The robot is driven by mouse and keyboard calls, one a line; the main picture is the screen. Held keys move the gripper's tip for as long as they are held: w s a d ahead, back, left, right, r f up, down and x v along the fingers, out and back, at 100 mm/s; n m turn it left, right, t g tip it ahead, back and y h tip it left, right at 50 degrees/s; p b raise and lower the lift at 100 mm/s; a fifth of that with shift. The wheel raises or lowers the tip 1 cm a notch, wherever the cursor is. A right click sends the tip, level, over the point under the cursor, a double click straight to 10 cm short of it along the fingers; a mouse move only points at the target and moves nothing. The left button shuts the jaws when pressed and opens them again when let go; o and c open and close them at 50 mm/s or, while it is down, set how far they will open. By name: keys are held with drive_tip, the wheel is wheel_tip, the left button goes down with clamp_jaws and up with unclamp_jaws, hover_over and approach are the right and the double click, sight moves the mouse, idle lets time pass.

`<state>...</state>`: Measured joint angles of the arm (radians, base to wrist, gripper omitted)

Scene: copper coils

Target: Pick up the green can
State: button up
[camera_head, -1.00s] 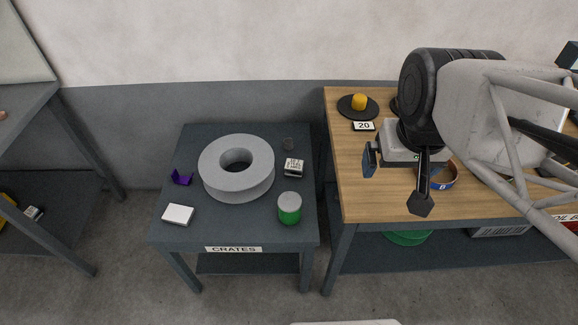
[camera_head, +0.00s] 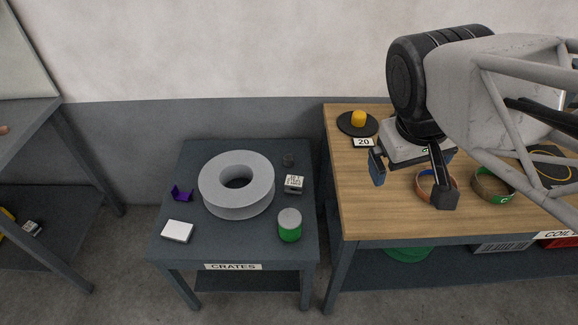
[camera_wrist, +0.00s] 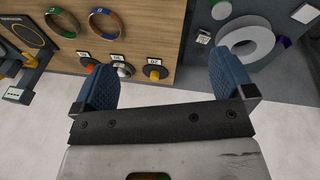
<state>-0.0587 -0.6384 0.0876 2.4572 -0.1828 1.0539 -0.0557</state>
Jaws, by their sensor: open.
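The green can (camera_head: 290,226) stands upright at the front right of the dark "CRATES" table (camera_head: 209,254); it has a grey top and a green lower part. In the wrist view the can (camera_wrist: 221,10) shows at the top edge, beyond the right finger. My gripper (camera_head: 412,188) is over the wooden table to the right of the can, apart from it. The wrist view shows its two blue-padded fingers (camera_wrist: 167,88) wide apart with nothing between them.
A large grey ring (camera_head: 236,205) sits mid-table, left of the can. A small labelled box (camera_head: 294,184) is behind the can; a white box (camera_head: 177,231) and purple holder (camera_head: 181,193) lie left. The wooden table (camera_head: 370,222) bears copper coils (camera_head: 492,197) and a yellow-topped disc (camera_head: 351,131).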

drive_tip(key=w+f+n+h, duration=0.1)
drive_tip(key=n+h, duration=0.1)
wheel_tip(320, 180, up, 2)
drive_tip(key=n+t+h, duration=0.2)
drive_tip(key=n+t, duration=1.3)
drive_tip(key=n, duration=1.3)
hover_over(286, 230)
drive_tip(key=v, duration=0.4)
wheel_tip(286, 230, down, 51)
drive_tip(key=shift+s+r, duration=0.1)
drive_tip(key=shift+s, duration=0.05)
drive_tip(key=shift+x, duration=1.35)
